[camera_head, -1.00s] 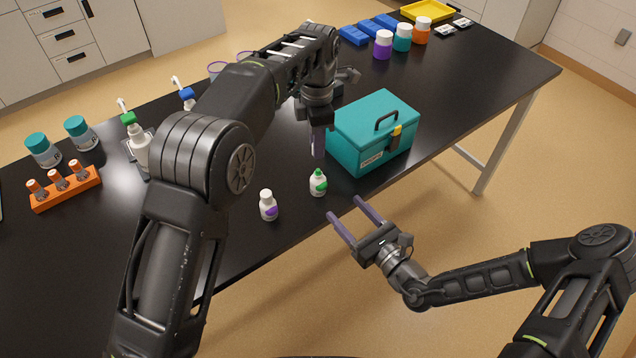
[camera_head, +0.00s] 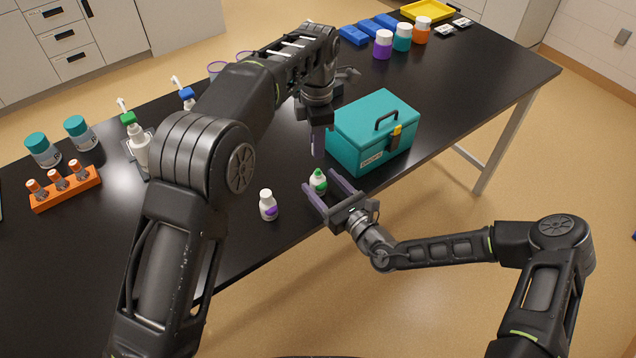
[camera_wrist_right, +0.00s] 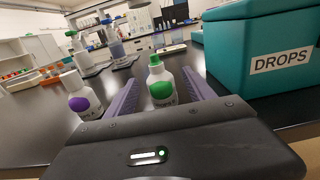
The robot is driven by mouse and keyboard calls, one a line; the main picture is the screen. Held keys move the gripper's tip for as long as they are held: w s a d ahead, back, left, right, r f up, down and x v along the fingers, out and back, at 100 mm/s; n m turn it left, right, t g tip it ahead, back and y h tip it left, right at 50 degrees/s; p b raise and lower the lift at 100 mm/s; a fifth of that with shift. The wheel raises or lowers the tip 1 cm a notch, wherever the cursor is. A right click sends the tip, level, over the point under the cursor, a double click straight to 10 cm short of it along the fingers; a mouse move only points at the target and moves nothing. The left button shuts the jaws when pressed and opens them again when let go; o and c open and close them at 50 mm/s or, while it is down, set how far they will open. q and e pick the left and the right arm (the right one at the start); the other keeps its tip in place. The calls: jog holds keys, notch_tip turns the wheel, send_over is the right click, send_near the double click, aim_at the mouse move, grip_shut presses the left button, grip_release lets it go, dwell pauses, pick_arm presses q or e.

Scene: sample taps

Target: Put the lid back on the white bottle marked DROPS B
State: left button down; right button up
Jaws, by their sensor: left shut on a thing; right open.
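A small white bottle with a green label and green top (camera_head: 318,184) stands upright near the table's front edge; it also shows in the right wrist view (camera_wrist_right: 161,86). A white bottle with a purple label and white top (camera_head: 268,206) stands to its left, and shows in the wrist view (camera_wrist_right: 78,97).
A teal box (camera_head: 358,150) marked DROPS (camera_wrist_right: 281,60) stands just right of the grippers. An orange rack (camera_head: 66,188), teal-lidded jars (camera_head: 42,149) and a larger white bottle (camera_head: 139,148) stand at the left. Coloured jars (camera_head: 402,38) stand far back.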

jog(key=shift+c, duration=0.5)
grip_shut()
dwell(0.3)
